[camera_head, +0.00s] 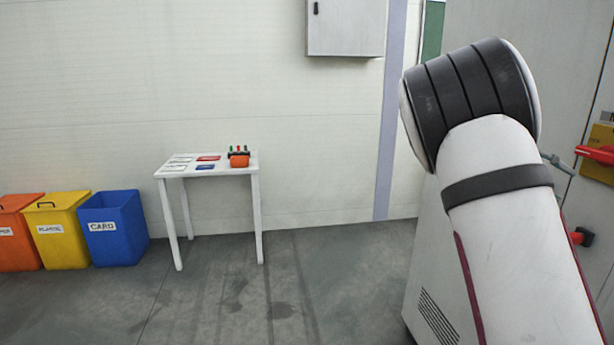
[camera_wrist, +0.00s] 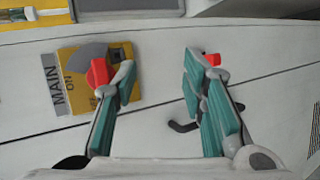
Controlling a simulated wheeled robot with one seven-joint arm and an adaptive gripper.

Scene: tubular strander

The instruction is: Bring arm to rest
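My gripper (camera_wrist: 160,75) is open in the wrist view, its two green-padded fingers wide apart with nothing between them. It faces a pale cabinet panel. A red rotary switch handle (camera_wrist: 99,73) on a yellow plate (camera_wrist: 75,64) marked MAIN and ON is beside the left fingertip and partly covered by it; touching or apart, I cannot tell. The red handle (camera_head: 596,154) also shows at the right edge of the head view. My raised, bent arm (camera_head: 500,190) fills the right of the head view.
The grey cabinet (camera_head: 425,285) stands close to my arm. A red knob (camera_head: 582,237) sticks out low on it. A white table (camera_head: 222,169) with small items and several bins (camera_head: 117,240) stand far left. The middle floor is clear.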

